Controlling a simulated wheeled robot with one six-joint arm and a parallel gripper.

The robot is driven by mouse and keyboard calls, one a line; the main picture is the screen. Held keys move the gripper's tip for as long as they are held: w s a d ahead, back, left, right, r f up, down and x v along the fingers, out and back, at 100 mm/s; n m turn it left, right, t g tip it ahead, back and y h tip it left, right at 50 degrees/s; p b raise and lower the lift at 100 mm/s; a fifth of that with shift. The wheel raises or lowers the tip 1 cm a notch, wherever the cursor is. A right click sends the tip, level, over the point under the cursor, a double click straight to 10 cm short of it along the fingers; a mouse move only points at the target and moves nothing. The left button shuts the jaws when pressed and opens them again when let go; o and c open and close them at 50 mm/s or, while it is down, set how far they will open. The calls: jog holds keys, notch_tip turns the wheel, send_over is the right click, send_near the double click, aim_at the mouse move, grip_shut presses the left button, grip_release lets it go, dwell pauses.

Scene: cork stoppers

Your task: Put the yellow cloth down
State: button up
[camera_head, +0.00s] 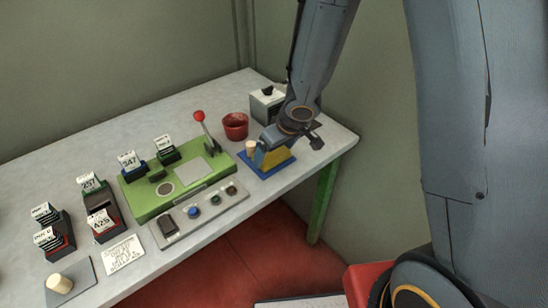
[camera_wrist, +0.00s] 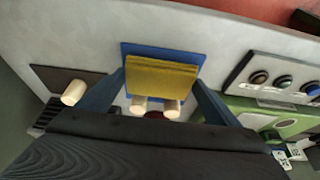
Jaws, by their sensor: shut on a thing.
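The yellow cloth (camera_head: 275,158) is a folded block at the right end of the table, over a blue mat (camera_head: 287,167). In the wrist view the cloth (camera_wrist: 162,75) lies between the two fingers of my gripper (camera_wrist: 160,80), which is shut on it. The blue mat (camera_wrist: 130,49) shows around the cloth's far edge. I cannot tell whether the cloth touches the mat. In the head view my wrist hides part of the cloth.
Pale corks (camera_wrist: 139,104) stand close by the cloth; one cork (camera_head: 251,147) shows at the mat's left. A red bowl (camera_head: 236,125), a grey box (camera_head: 266,105) and a green machine with a red-knobbed lever (camera_head: 200,118) are near. The table's front edge is close.

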jog(key=shift+f, duration=0.35)
jog(key=shift+f+b, duration=0.15)
jog(key=shift+b, duration=0.15)
jog(key=o, duration=1)
